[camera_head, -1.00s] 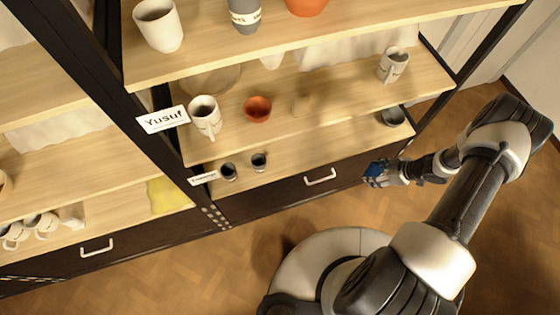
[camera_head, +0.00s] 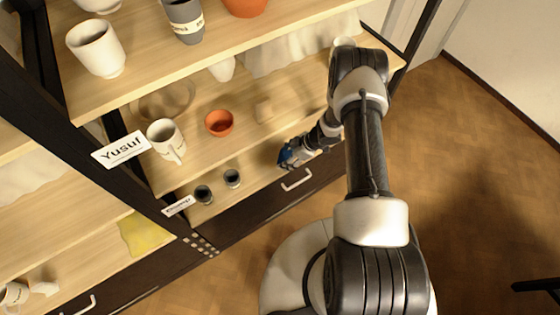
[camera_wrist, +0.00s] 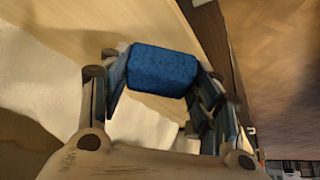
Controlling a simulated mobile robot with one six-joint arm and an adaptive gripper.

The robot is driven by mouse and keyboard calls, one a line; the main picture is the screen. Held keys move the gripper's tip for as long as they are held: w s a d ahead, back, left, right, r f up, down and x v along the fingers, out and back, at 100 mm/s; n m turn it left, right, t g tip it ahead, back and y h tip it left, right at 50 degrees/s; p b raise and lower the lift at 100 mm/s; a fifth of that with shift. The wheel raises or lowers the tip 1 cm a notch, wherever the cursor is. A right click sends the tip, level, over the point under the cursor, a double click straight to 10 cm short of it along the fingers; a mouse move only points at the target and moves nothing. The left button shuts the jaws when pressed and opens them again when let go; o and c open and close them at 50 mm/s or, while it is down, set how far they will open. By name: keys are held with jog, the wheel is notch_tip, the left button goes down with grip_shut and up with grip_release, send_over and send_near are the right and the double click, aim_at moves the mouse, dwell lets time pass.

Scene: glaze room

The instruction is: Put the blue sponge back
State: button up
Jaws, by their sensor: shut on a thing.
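The blue sponge (camera_wrist: 162,71) is held between the two fingers of my gripper (camera_wrist: 160,80) in the wrist view. In the head view my gripper (camera_head: 288,158) is at the front edge of the lower shelf board (camera_head: 250,192), above the drawer handle, and only a little blue of the sponge shows there. The wrist view shows pale shelf wood beyond the sponge. I cannot tell whether the sponge touches the board.
Two small dark cups, one of them a dark cup (camera_head: 232,178), stand on the lower board left of my gripper. The shelf above holds a white mug (camera_head: 165,138) and a terracotta bowl (camera_head: 219,123). A "Yusuf" label (camera_head: 121,149) hangs at the left. A yellow cloth (camera_head: 146,234) lies in the left bay.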

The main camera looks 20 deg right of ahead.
aim_at(280, 160)
jog(key=shift+w+a+f, duration=0.1)
jog(key=shift+w+a, duration=0.25)
jog(key=shift+a, duration=0.3)
jog(key=shift+w+a, duration=0.3)
jog(key=shift+a, duration=0.3)
jog(key=shift+f+b, duration=0.9)
jog(key=shift+f, duration=0.75)
jog(key=shift+f, duration=0.2)
jog(key=o, duration=1.1)
jog(key=shift+r, duration=0.1)
jog(key=shift+r, duration=0.2)
jog(key=p+v, duration=0.4)
jog(key=v, duration=0.7)
jog(key=shift+s+d+r, duration=0.1)
jog(key=shift+d+r, duration=0.15)
jog(key=shift+r, duration=0.05)
